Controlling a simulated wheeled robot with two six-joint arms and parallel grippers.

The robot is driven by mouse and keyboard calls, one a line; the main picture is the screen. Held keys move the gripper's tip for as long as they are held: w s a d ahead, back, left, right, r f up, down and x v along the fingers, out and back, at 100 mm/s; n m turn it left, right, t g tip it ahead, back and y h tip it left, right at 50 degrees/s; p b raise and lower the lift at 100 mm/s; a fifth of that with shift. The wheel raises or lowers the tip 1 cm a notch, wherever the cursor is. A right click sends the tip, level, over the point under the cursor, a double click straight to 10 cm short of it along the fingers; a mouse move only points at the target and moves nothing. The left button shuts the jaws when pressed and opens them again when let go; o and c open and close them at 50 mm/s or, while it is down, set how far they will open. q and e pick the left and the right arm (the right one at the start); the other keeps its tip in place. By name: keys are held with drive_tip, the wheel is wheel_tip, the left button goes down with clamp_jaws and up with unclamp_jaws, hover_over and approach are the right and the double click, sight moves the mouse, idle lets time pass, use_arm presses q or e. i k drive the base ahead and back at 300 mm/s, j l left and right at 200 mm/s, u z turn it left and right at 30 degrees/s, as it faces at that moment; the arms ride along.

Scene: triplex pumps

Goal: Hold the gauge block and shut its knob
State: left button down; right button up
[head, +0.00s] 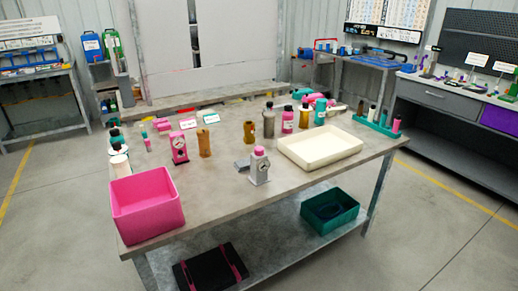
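A grey block with a round dial on its front and a pink knob on top (259,168) stands upright near the front middle of the table (225,190). A pink block with a similar round dial (180,148) stands further back and to the left. I cannot tell which of the two is the gauge block, nor whether either knob is open or shut. Neither of my grippers shows in the head view.
A pink bin (147,208) stands at the table's front left corner, and a cream tray (320,149) at the right. Two brown cylinders (204,142) (249,131) stand mid-table. Several bottles stand along the back. Bare tabletop lies in front of the grey block.

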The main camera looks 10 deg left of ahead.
sight(259, 151)
drive_tip(key=j+z, duration=0.2)
drive_tip(key=j, duration=0.45)
drive_tip(key=j+z, duration=0.2)
drive_tip(key=j, duration=0.4)
drive_tip(key=k+j+z, duration=0.2)
drive_tip(key=j, duration=0.45)
